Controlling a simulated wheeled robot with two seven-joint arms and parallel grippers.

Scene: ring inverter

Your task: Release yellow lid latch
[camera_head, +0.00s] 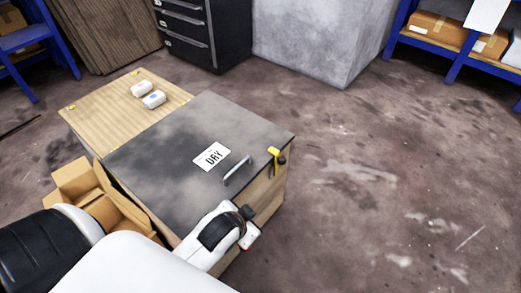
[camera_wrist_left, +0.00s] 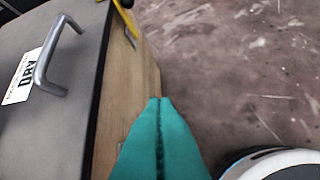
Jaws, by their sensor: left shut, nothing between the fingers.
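A yellow lid latch (camera_head: 273,151) with a dark part sits at the right edge of the dark grey lid (camera_head: 150,150) of a wooden box. In the left wrist view the latch (camera_wrist_left: 124,18) is at the top, partly cut off by the frame. A metal handle (camera_head: 237,170) stands on the lid near it. The teal fingers of my left gripper (camera_wrist_left: 160,102) are shut with nothing between them. They are beside the box's wooden side, apart from the latch. In the head view the fingers are hidden behind my wrist. My right gripper is not in view.
A white "DRY" label (camera_head: 212,156) lies on the lid. Two white items (camera_head: 153,99) sit on the wooden top beside it. An open cardboard box (camera_head: 78,180) stands at the left. The floor (camera_head: 400,180) right of the box is clear.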

